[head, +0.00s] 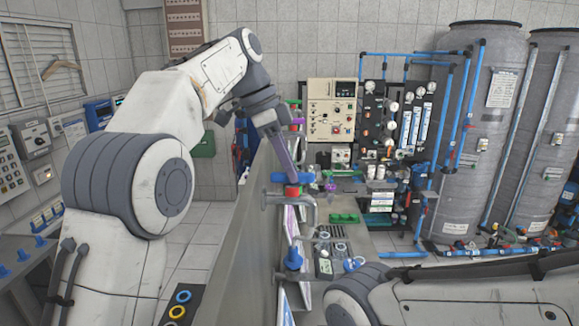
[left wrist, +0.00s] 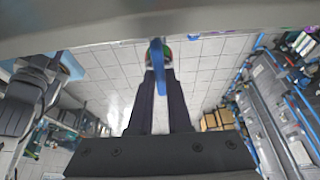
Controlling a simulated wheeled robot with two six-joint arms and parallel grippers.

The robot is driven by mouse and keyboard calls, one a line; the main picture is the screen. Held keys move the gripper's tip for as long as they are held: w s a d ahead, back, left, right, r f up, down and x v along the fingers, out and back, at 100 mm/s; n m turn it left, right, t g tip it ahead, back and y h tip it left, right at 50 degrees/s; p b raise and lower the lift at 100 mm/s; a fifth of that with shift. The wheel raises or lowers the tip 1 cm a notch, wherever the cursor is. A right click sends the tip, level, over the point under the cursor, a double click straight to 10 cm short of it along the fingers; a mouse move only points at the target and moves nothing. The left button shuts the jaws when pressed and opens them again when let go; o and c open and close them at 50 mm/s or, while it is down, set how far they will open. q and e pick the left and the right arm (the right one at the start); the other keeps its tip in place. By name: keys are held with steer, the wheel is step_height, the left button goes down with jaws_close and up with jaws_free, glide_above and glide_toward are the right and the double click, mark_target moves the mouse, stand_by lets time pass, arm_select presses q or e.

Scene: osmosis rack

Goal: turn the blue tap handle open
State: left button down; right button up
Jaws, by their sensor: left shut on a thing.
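The blue tap handle (head: 277,178) is a short bar lying roughly level across a metal tap, with a red collar under it, at the middle of the head view. My left gripper (head: 290,172) comes down on it from above, its fingers at the handle. In the left wrist view the blue handle (left wrist: 156,62) shows as a thin strip between the dark fingertips of my left gripper (left wrist: 158,80). The gripper is shut on it. The fingers hide part of the handle. My right gripper is not in view.
A second blue-handled tap (head: 293,260) stands lower and nearer. A grey panel (head: 235,245) runs beside the taps on the left. Green pieces (head: 343,218) lie to the right. Grey tanks (head: 490,130) with blue pipes stand at the back right.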

arm_select(q)
steer(key=c, duration=0.9)
jaws_free()
steer(key=shift+o, duration=0.2)
steer(key=shift+n, duration=0.3)
